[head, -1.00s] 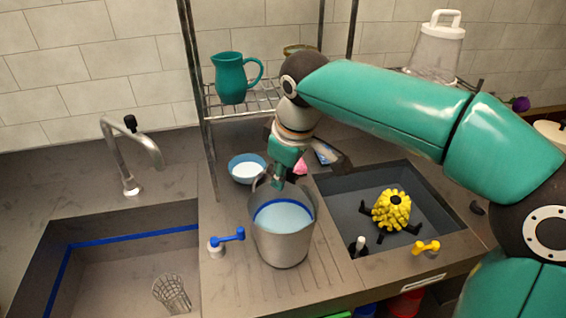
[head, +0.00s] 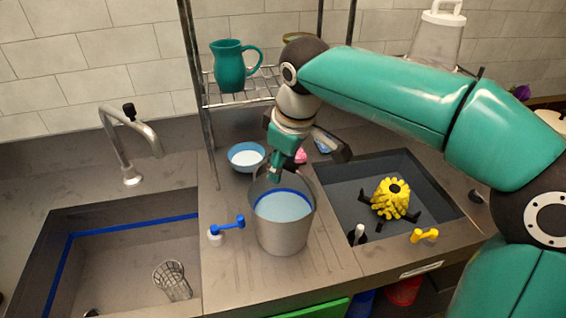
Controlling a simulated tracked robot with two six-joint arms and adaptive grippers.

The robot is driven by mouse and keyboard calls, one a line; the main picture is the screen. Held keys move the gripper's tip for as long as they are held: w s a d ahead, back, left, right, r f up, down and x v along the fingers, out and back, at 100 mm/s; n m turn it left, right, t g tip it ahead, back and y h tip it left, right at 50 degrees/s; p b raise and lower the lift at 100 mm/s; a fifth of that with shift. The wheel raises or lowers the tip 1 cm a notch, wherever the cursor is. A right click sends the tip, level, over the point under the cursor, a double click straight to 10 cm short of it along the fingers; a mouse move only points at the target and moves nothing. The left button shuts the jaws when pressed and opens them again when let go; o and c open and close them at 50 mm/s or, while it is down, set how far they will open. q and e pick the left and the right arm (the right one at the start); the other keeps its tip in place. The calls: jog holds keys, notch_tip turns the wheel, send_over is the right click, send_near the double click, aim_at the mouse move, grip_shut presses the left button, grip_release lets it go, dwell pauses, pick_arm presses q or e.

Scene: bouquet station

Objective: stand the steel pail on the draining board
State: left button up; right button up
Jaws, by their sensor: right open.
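The steel pail (head: 283,232) stands upright on the grooved draining board (head: 335,268) between the two basins. Pale blue liquid with a dark blue band around it shows inside. My right gripper (head: 303,163) is open at the pail's back rim, its fingers spread wide. One teal finger hangs beside or just inside the rim near the handle; I cannot tell if it touches. The other dark finger reaches to the right, clear of the pail. My left gripper is out of view.
The right basin holds a yellow flower-like bundle (head: 393,200). A wire rack (head: 245,92) with a teal jug (head: 232,66) stands behind.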

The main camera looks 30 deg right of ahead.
jog(key=p+v, duration=0.1)
jog(key=v, duration=1)
jog(key=shift+r, duration=0.25)
jog(key=shift+s, duration=0.15)
